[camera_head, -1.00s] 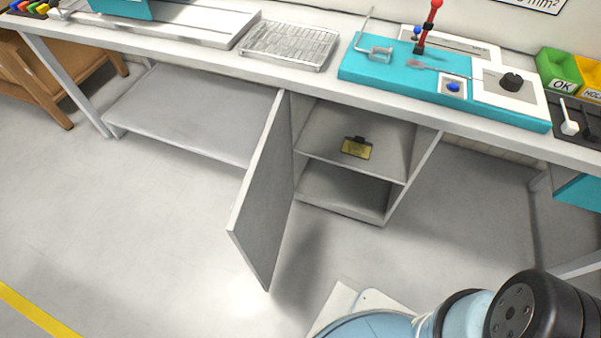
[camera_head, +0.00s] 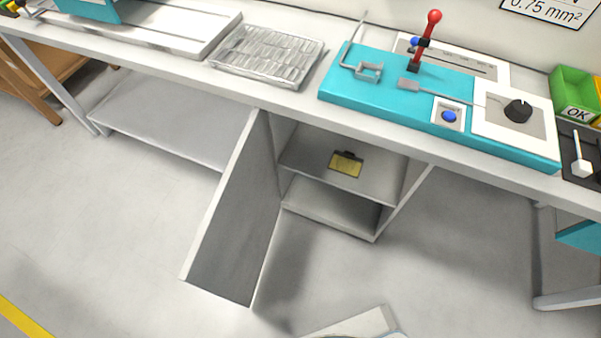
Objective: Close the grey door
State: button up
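The grey door (camera_head: 236,218) of the under-bench cabinet stands wide open. It is hinged at the cabinet's left side and swings out toward me over the floor. The cabinet (camera_head: 335,213) is open-fronted, with a middle shelf showing inside. A small yellow item with a black top (camera_head: 346,164) sits on that shelf. My gripper is not in view. Only a small part of my own body shows at the bottom edge.
The white workbench (camera_head: 290,99) runs across above the cabinet. It carries a metal tray of parts (camera_head: 266,54) and a turquoise fixture (camera_head: 390,98) with a red-knobbed lever. A low shelf (camera_head: 170,122) lies left of the door. The floor (camera_head: 110,240) is clear on both sides.

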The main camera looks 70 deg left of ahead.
aim_at(225, 258)
jog(key=z, duration=0.65)
jog(key=k, duration=2.55)
jog(key=u, duration=1.7)
jog(key=i, duration=0.5)
jog(key=u, duration=0.05)
